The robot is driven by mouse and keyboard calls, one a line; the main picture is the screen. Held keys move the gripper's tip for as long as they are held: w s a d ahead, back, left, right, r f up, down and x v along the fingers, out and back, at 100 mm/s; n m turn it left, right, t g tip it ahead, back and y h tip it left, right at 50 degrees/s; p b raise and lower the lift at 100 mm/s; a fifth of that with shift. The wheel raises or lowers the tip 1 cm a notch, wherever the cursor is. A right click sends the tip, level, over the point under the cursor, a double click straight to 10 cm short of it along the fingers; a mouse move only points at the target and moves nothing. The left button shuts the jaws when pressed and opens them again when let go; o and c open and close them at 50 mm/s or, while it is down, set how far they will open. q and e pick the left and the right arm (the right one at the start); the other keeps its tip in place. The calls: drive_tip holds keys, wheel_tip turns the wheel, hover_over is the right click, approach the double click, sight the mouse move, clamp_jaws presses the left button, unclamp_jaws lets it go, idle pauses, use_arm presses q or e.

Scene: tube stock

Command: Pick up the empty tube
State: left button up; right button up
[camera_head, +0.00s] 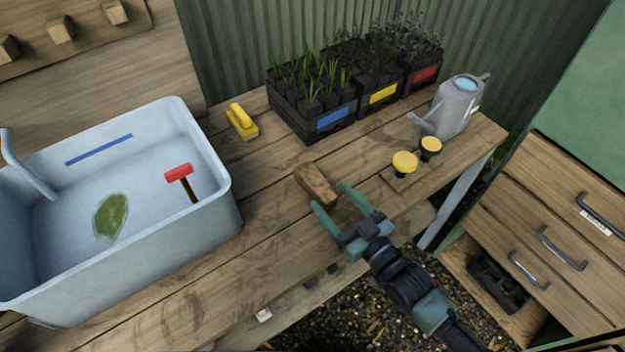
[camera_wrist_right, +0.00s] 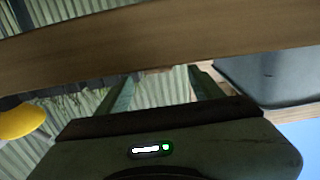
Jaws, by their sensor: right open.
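No separate empty tube can be made out in either view. Black tubes with seedlings stand in the blue-labelled tray (camera_head: 312,128); I cannot tell whether any of them is empty. My right gripper (camera_head: 332,197) is open and empty above the front part of the bench. A brown wooden block (camera_head: 316,185) lies just beyond its fingertips, not held. In the right wrist view the two open fingers (camera_wrist_right: 160,78) stand apart, their tips near a wooden plank that crosses the picture. My left gripper is not in view.
A pale blue tub (camera_head: 232,215) stands on the left, holding a red-headed tool (camera_head: 179,172) and something green. A yellow brush (camera_head: 242,122), yellow-labelled tray (camera_head: 383,95), red-labelled tray (camera_head: 425,77), watering can (camera_head: 457,108) and two yellow-topped items (camera_head: 404,163) stand around. Drawers (camera_head: 560,225) are right.

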sight(317, 181)
drive_tip(key=shift+x, duration=0.95)
drive_tip(key=x, duration=0.1)
drive_tip(key=p+x, duration=0.1)
drive_tip(key=x, duration=0.1)
drive_tip(key=shift+w+a+f, duration=0.2)
drive_tip(key=shift+w, duration=0.05)
drive_tip(key=shift+w+a, duration=0.1)
drive_tip(key=c, duration=1.4)
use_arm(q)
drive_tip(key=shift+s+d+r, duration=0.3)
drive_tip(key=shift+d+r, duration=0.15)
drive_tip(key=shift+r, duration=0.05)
use_arm(e)
drive_tip(key=shift+c, duration=0.2)
drive_tip(key=shift+r, duration=0.15)
